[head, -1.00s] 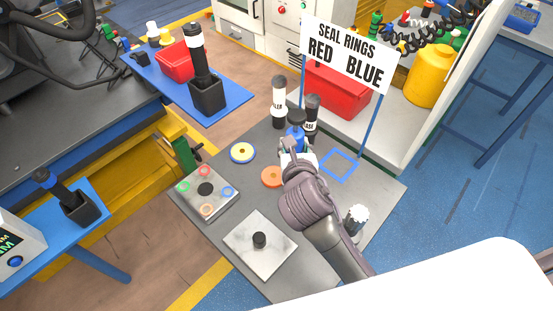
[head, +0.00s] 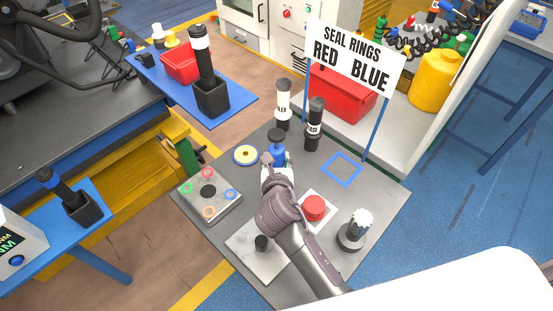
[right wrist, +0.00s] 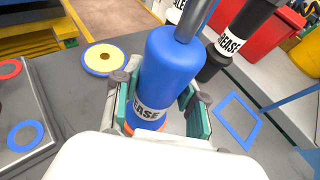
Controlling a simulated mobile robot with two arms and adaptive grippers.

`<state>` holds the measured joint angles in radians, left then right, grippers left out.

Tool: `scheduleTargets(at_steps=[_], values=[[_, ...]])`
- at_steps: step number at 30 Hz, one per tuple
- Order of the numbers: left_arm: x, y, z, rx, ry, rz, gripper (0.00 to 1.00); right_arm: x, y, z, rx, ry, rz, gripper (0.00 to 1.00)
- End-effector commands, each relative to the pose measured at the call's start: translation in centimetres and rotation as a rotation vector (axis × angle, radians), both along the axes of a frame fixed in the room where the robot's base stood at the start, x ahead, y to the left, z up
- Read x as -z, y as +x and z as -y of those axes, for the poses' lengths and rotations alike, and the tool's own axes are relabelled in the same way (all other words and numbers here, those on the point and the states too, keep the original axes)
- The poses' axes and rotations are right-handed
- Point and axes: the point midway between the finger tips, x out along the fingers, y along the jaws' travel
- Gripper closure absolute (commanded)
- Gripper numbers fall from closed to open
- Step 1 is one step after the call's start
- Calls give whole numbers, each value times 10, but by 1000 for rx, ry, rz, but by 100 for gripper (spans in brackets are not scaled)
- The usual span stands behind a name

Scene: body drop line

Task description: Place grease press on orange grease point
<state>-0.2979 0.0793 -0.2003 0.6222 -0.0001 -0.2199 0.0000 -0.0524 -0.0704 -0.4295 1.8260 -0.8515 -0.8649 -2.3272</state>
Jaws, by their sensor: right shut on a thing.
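The grease press is a blue bottle (head: 277,154) with a white label and a dark top. It stands about upright in the jaws of my right gripper (head: 277,173), and shows large in the right wrist view (right wrist: 168,75). The right gripper (right wrist: 166,108) is shut around its lower body, one finger on each side. The orange grease point (right wrist: 148,128) shows only as a thin rim under the bottle's base; I cannot tell whether they touch. In the head view my arm and the bottle hide the grease point. My left gripper is not in view.
A blue-yellow disc (head: 245,155) lies to the left. Two labelled tubes, white (head: 283,104) and dark (head: 314,125), stand behind. An empty blue square (head: 342,169) is at right. A red button (head: 313,207) and a plate with coloured rings (head: 207,208) are nearer.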

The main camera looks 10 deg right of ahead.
Motion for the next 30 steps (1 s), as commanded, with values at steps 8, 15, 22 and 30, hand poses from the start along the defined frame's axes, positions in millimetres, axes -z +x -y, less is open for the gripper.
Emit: scheduleTargets(at_steps=[8,15,22,30], values=[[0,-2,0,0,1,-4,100,2,0,0,0,0,0,34],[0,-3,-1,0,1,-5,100,2,0,0,0,0,0,34],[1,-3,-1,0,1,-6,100,-4,-13,-2,0,-1,-2,34],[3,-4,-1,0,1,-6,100,-27,-65,-13,-1,1,-1,34]])
